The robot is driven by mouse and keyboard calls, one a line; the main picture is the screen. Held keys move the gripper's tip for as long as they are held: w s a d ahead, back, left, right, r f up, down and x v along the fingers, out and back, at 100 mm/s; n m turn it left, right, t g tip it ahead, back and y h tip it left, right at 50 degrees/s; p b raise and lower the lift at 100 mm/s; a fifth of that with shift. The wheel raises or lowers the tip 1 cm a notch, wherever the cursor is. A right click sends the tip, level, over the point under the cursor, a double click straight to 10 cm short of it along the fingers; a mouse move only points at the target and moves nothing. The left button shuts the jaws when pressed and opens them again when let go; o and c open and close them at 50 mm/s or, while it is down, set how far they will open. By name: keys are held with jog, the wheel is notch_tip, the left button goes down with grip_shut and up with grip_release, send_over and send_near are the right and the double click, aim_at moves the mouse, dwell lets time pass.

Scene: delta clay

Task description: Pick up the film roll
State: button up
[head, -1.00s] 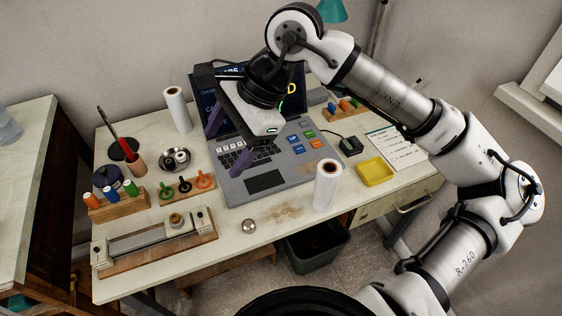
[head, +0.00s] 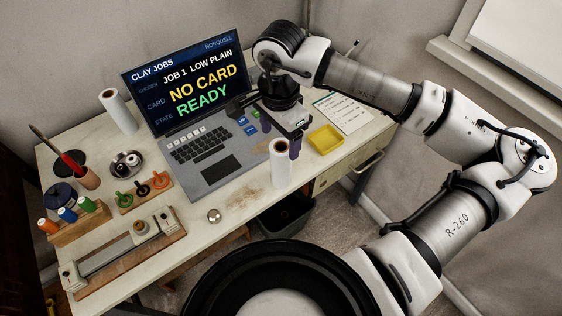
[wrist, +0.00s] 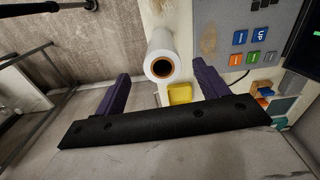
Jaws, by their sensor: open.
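A white film roll (head: 281,168) with a dark-centred brown core stands upright near the desk's front edge, right of the laptop. A similar white roll (head: 118,111) stands at the back left of the desk. My gripper (head: 280,136) is open and empty, with purple fingers, just behind and above the front roll in the head view; the roll hides part of one finger. In the wrist view the roll's end (wrist: 160,43) lies beyond the gap between my open fingers (wrist: 159,74). I see no contact with it.
The laptop (head: 213,172) lies left of my gripper, and a yellow tray (head: 325,139) sits close on the right. A metal ball (head: 214,216) rests near the front edge. A wooden stand with coloured stamps (head: 146,192) is farther left. A bin (head: 287,216) is below the desk.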

aim_at(281, 148)
jog(key=f, duration=0.1)
jog(key=f+p, duration=0.1)
jog(key=f, duration=0.1)
jog(key=f+p, duration=0.1)
jog(key=f, duration=0.1)
jog(key=shift+w+d, duration=0.1)
jog(key=shift+w, duration=0.15)
jog(key=shift+c, duration=0.4)
jog(key=c, duration=1.4)
jog(key=shift+r, duration=0.1)
